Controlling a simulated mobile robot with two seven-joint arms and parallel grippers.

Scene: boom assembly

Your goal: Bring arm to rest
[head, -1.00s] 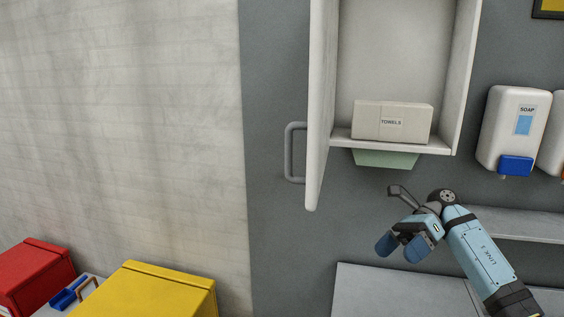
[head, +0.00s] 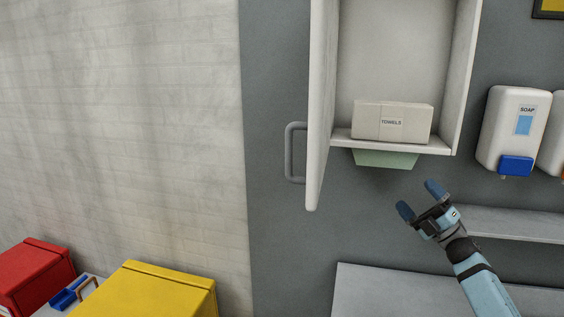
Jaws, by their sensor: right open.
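My right gripper (head: 420,198) is at the lower right of the head view, below the cabinet, with its two blue fingertips apart and nothing between them. It points up and to the left, and its arm comes in from the bottom right. My left gripper is not in view. The wall cabinet (head: 467,70) stands open, with its white door (head: 320,100) swung out on the left.
A grey handle (head: 291,152) sticks out from the door. A pale green piece (head: 385,159) hangs under the cabinet. A soap dispenser (head: 510,125) is on the right wall. A shelf (head: 515,224) and a grey surface (head: 385,290) lie near my arm. Red (head: 35,277) and yellow boxes (head: 150,290) stand lower left.

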